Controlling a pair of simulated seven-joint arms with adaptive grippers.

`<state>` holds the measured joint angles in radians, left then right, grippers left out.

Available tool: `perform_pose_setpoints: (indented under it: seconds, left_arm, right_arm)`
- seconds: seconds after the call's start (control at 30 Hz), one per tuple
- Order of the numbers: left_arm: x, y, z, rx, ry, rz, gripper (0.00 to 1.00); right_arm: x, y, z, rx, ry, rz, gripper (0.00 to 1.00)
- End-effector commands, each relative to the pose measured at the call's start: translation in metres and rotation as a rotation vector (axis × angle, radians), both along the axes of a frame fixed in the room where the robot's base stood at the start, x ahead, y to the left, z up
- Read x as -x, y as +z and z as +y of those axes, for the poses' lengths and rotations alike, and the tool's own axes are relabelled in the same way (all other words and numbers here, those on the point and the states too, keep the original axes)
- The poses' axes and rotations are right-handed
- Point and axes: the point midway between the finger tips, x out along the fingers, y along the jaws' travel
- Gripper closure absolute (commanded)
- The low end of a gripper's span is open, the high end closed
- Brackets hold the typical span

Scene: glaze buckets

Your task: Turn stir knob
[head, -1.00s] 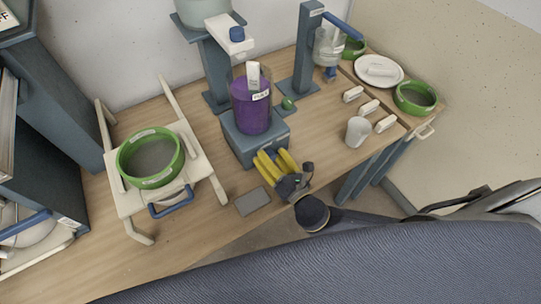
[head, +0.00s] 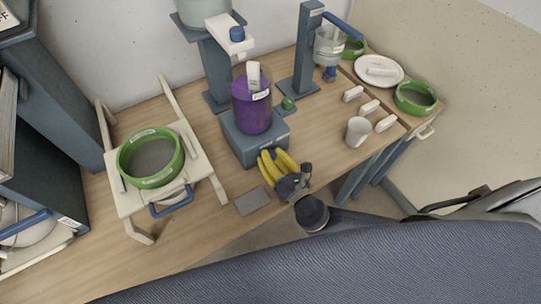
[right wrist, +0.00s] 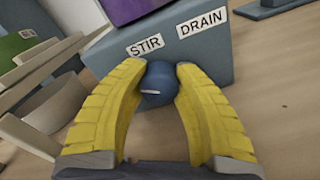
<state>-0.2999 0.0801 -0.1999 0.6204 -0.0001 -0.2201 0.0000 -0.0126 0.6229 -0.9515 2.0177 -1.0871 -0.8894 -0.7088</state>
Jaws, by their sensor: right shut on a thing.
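The stir knob (right wrist: 158,85) is a round blue knob with a pale line on it, on the front of a blue-grey base box (head: 240,147). In the right wrist view, labels STIR (right wrist: 144,46) and DRAIN (right wrist: 202,24) are above it on the box. My right gripper (right wrist: 160,76) has its two yellow fingers shut on the knob from both sides. In the head view the right gripper (head: 276,160) is at the front of the box and hides the knob. A purple bucket (head: 252,108) stands on the box. My left gripper is not in view.
A green-rimmed sieve (head: 150,183) sits on a cream rack at the left. A grey plate (head: 252,201) lies on the table left of my right gripper. A white cup (head: 358,132) and several white blocks are at the right.

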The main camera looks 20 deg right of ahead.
Motion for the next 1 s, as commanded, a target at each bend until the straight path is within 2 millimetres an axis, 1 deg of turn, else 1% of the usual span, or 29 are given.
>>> perform_pose_setpoints:
  seconds: [0.17, 0.7, 1.0]
  left_arm:
    - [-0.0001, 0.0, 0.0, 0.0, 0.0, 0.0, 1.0]
    - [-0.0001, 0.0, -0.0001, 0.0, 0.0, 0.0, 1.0]
    - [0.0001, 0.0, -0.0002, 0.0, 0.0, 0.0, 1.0]
  right_arm:
    - [-0.001, 0.0017, -0.0002, 0.123, -0.003, -0.037, 1.0]
    - [-0.0012, 0.0029, 0.0012, 0.607, -0.004, -0.165, 1.0]
    - [-0.0009, 0.003, 0.0023, 0.813, -0.004, -0.221, 1.0]
